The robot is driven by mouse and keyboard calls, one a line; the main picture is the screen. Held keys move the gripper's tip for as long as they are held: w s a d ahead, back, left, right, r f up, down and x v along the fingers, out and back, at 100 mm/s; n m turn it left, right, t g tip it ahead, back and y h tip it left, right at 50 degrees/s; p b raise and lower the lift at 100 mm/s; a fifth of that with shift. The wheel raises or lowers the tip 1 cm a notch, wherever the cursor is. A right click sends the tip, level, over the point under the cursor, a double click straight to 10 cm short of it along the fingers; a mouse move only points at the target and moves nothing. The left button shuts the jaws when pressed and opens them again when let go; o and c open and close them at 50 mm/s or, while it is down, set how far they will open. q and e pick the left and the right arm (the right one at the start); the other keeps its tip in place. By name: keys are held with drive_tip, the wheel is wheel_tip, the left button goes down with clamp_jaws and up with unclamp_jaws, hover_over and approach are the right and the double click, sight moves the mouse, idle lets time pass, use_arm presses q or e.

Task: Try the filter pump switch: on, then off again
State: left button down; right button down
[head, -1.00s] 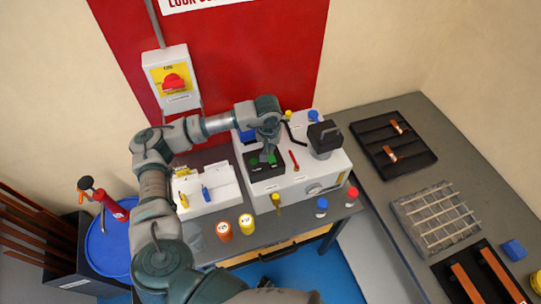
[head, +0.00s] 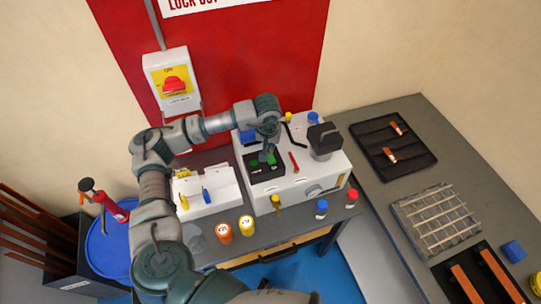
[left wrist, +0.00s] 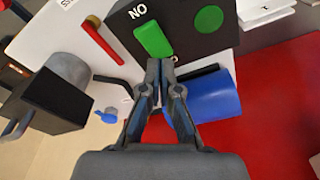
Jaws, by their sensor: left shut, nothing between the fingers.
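A black switch panel (head: 262,173) lies on top of the white machine. In the left wrist view the panel (left wrist: 186,45) carries a green rocker switch (left wrist: 153,39) and a round green lamp or button (left wrist: 208,18). An "ON" label beside the rocker appears upside down. My left gripper (head: 270,153) is over the panel. In the left wrist view its fingertips (left wrist: 167,64) are shut and empty, just beside the rocker's near end. I cannot tell whether they touch it or which way it is tipped. No right gripper shows.
Near the panel are a red bar (head: 293,162), a black block-shaped part (head: 325,140) and a blue cylinder (left wrist: 215,98). A white tray (head: 215,202) stands left of the machine. Orange (head: 224,233) and yellow (head: 247,226) containers stand in front. A lockout switch box (head: 168,80) hangs behind.

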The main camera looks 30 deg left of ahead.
use_arm(q)
drive_tip(key=shift+r+p, duration=1.2)
drive_tip(key=shift+r, duration=1.3)
